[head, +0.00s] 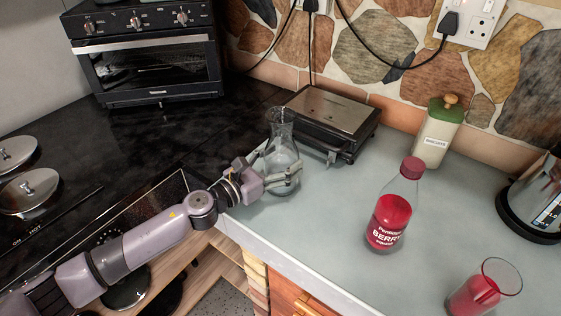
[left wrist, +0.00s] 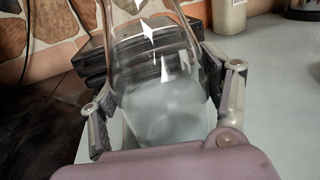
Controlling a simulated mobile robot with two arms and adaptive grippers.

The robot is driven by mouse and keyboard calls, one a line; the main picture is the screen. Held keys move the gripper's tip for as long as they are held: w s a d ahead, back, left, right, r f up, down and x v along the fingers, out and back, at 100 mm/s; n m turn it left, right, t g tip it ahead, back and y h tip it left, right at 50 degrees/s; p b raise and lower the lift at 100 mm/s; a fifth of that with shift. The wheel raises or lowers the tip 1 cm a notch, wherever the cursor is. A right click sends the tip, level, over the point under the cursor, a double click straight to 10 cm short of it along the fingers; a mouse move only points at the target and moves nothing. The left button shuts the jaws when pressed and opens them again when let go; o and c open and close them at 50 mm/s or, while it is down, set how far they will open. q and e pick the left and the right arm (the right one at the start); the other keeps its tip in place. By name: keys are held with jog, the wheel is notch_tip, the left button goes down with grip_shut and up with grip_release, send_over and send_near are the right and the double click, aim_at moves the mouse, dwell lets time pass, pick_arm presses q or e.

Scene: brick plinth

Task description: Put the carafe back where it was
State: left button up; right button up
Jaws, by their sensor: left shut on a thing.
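The clear glass carafe (head: 281,155) is upright at the left end of the pale grey counter, in front of the black grill. My left gripper (head: 285,178) is shut around its lower body from the front left. The left wrist view shows the carafe (left wrist: 158,85) between both fingers of the left gripper (left wrist: 160,115), one on each side. I cannot tell whether its base touches the counter. My right gripper is not in view.
The black grill (head: 328,112) stands close behind the carafe. A red berry bottle (head: 391,212), a glass of red drink (head: 474,297), a green-lidded canister (head: 438,135) and a kettle (head: 535,200) stand to the right. An oven (head: 148,60) is back left. Counter between grill and bottle is clear.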

pick_arm(q)
jog(key=shift+r, duration=0.25)
jog(key=shift+f, duration=0.1)
jog(key=o, duration=1.9)
jog(key=shift+s+f, duration=0.1)
jog(key=shift+f, duration=0.1)
jog(key=shift+o, duration=0.2)
jog(key=shift+r, duration=0.25)
jog(key=b+v, duration=0.1)
jog(key=v, duration=0.6)
jog(key=b+v, duration=0.1)
jog(key=v, duration=0.2)
jog(key=shift+s+a+f+b, duration=0.25)
jog(key=shift+b, duration=0.05)
jog(key=shift+s+a+r, duration=0.25)
jog(key=shift+s+a, duration=0.2)
jog(key=shift+a, duration=0.05)
